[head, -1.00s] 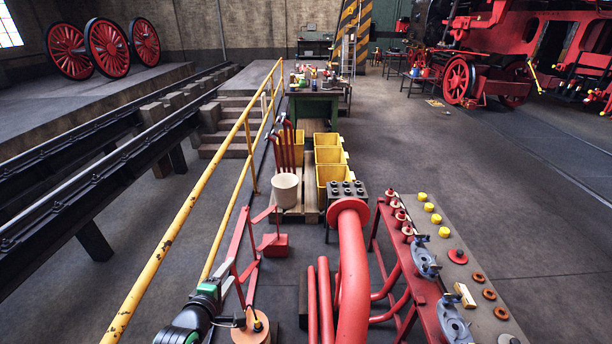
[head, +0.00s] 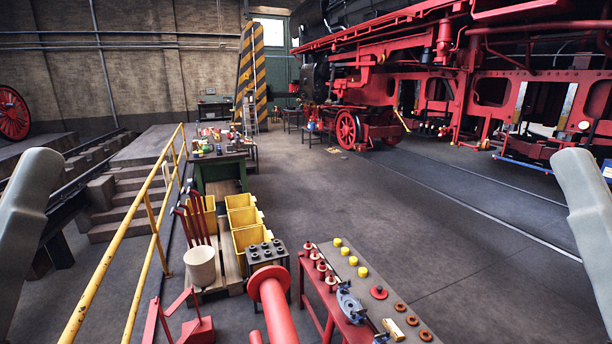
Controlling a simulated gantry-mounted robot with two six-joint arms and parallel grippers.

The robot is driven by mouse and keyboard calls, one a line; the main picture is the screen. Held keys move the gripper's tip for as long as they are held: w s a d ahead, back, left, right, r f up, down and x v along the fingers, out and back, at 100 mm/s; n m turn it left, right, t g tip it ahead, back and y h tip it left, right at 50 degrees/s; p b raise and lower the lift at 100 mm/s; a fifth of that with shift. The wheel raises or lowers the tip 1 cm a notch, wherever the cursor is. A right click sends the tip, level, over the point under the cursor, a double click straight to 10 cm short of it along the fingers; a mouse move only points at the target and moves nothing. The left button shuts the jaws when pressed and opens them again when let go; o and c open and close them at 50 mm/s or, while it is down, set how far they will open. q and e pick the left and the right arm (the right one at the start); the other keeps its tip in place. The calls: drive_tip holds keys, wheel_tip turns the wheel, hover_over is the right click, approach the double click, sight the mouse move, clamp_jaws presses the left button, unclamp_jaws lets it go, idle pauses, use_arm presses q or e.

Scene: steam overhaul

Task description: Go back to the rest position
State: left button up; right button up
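My two arms show only as pale grey links at the left and right edges of the head view. Neither gripper is in the picture now, so what they hold is hidden. Below the view's middle, a narrow bench (head: 408,325) with red legs carries small red fittings, yellow caps (head: 354,261), red-brown rings (head: 400,307) and blue-grey clamps (head: 350,303). A thick red flanged pipe (head: 277,310) stands to the left of the bench.
A yellow railing (head: 103,259) runs along the left. A green workbench (head: 223,174) is farther back. A red locomotive (head: 440,90) fills the back right. The floor (head: 400,220) at centre right is clear.

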wheel_tip(320, 180, up, 19)
drive_tip(key=p, duration=1.5)
drive_tip(key=shift+f, duration=0.2)
